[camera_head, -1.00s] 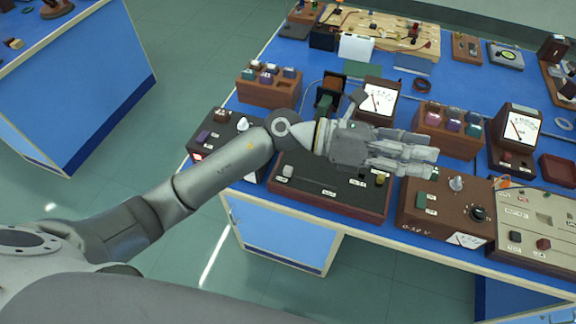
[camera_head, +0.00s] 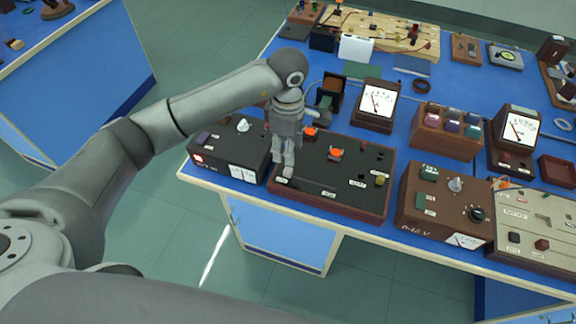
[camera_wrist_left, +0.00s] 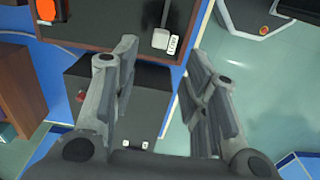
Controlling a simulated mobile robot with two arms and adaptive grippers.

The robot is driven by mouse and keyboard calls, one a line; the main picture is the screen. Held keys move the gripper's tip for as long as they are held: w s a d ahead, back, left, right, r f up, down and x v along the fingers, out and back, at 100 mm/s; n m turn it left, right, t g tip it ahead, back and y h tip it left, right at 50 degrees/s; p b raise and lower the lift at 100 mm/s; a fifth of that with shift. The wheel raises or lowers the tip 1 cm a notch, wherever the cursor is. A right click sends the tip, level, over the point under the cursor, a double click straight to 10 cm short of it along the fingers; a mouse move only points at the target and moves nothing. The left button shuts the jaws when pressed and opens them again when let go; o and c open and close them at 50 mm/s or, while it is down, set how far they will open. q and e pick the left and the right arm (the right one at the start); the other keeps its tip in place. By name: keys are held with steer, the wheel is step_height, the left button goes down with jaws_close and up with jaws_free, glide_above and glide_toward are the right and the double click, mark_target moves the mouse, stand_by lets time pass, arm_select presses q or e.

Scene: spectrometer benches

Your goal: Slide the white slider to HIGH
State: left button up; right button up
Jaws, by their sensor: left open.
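The white slider (camera_wrist_left: 161,38) sits on a dark panel box (camera_head: 335,180) with a reddish-brown rim, near the box's left front corner. A small white label lies beside it; its text is too small to read. My left gripper (camera_head: 286,168) points down over that corner, close to the slider, and partly covers it in the head view. In the left wrist view the left gripper (camera_wrist_left: 162,50) is open, with the slider showing between and beyond its fingertips. I cannot tell whether a finger touches it. My right gripper is not in view.
The dark panel also carries orange parts (camera_head: 336,152) and a yellowish knob (camera_head: 380,180). A black box with a white knob (camera_head: 243,125) stands close on the left. A brown supply box (camera_head: 440,205) stands on the right. Meters (camera_head: 377,103) and coloured blocks are behind.

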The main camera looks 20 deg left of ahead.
mark_target(288, 170)
arm_select(q)
step_height(288, 170, down, 9)
steer(key=shift+p, duration=1)
jaws_close()
